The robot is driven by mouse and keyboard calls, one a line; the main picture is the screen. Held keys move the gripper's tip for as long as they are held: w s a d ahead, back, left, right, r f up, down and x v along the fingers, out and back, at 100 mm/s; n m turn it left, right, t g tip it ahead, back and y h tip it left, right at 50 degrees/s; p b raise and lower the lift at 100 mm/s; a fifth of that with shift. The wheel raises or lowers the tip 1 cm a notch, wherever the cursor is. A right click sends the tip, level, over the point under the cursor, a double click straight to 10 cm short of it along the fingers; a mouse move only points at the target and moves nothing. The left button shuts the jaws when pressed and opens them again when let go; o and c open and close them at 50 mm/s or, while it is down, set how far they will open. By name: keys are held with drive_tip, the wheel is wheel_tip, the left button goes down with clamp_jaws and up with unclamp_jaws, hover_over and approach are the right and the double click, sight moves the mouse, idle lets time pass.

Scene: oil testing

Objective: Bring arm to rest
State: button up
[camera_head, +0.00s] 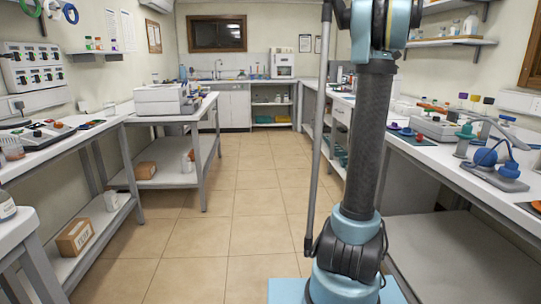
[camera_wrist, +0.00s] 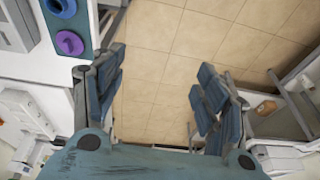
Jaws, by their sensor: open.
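My arm stands upright on the right of the middle in the head view, above its blue base; its upper end runs out of the top of the picture. My gripper is not seen in the head view. In the wrist view my gripper (camera_wrist: 160,95) is open, its two blue-padded fingers wide apart. Nothing is between the fingers; the tiled floor (camera_wrist: 165,60) shows through the gap.
A right-hand bench (camera_head: 445,160) carries blue apparatus (camera_head: 486,158) and other instruments close to my arm. On the left, a bench (camera_head: 75,135) and a table with a white machine (camera_head: 160,98) line the aisle. The tiled floor (camera_head: 235,185) between them is clear.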

drive_tip(key=s+a+f, duration=0.7)
drive_tip(key=s+a, duration=0.4)
drive_tip(key=s+a+f, duration=0.4)
drive_tip(key=s+f, duration=0.6)
drive_tip(key=s+a+f, duration=0.4)
drive_tip(key=s+f, duration=0.5)
drive_tip(key=f, duration=0.2)
drive_tip(key=s+a+f+g, duration=0.1)
drive_tip(key=s+a+f, duration=0.3)
drive_tip(key=s+f, duration=0.6)
drive_tip(key=shift+s+a+f+m+h, duration=0.3)
drive_tip(key=shift+s+a+f, duration=0.1)
drive_tip(key=shift+f, duration=0.1)
drive_tip(key=shift+w, duration=0.1)
drive_tip(key=shift+w+f, duration=0.2)
drive_tip(key=shift+w, duration=0.25)
